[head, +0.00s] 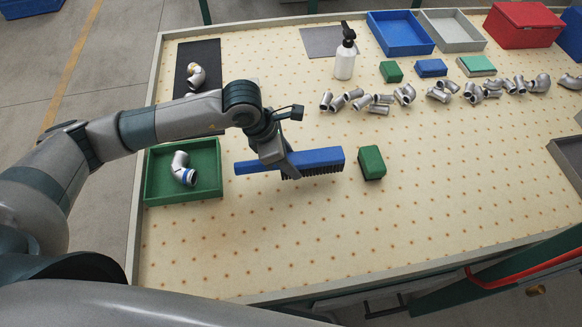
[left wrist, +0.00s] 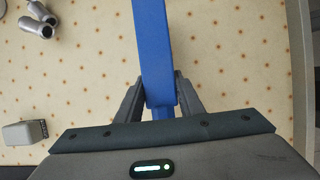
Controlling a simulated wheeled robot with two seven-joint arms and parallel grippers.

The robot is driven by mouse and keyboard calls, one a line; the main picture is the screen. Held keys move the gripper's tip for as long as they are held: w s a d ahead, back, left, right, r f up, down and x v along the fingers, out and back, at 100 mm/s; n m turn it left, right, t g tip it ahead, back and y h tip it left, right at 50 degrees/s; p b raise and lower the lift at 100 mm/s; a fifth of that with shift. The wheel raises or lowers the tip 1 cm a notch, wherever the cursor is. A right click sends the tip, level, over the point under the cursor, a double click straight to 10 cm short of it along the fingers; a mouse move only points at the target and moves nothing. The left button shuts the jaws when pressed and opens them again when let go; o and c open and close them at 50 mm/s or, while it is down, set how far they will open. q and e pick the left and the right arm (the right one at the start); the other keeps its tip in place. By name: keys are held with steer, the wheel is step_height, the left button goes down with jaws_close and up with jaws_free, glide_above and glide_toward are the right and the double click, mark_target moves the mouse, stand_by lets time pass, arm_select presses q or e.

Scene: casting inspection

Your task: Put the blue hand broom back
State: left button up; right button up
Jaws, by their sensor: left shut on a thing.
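The blue hand broom (head: 318,157) has a long blue body with dark bristles under its right part. My left gripper (head: 277,162) is shut on the broom near the middle and holds it over the table, bristles down. In the left wrist view the blue broom (left wrist: 153,50) runs up between the two dark fingers of the gripper (left wrist: 160,100). The exact height above the table is hard to tell. My right gripper is in neither view.
A green block (head: 371,162) stands just right of the broom's bristle end. A green tray (head: 211,193) with a pipe elbow (head: 184,168) lies to the left. Several metal fittings (head: 380,99), a spray bottle (head: 345,62) and a blue tray (head: 428,48) are farther back. The front table area is clear.

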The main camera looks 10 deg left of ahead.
arm_select(q)
steer(key=shift+f+p, duration=0.4)
steer(key=shift+f, duration=0.1)
step_height(320, 180, down, 2)
steer(key=shift+p, duration=0.35)
steer(key=shift+f, duration=0.3)
steer(key=shift+f, duration=0.1)
steer(key=shift+f, duration=0.1)
steer(key=o, duration=1)
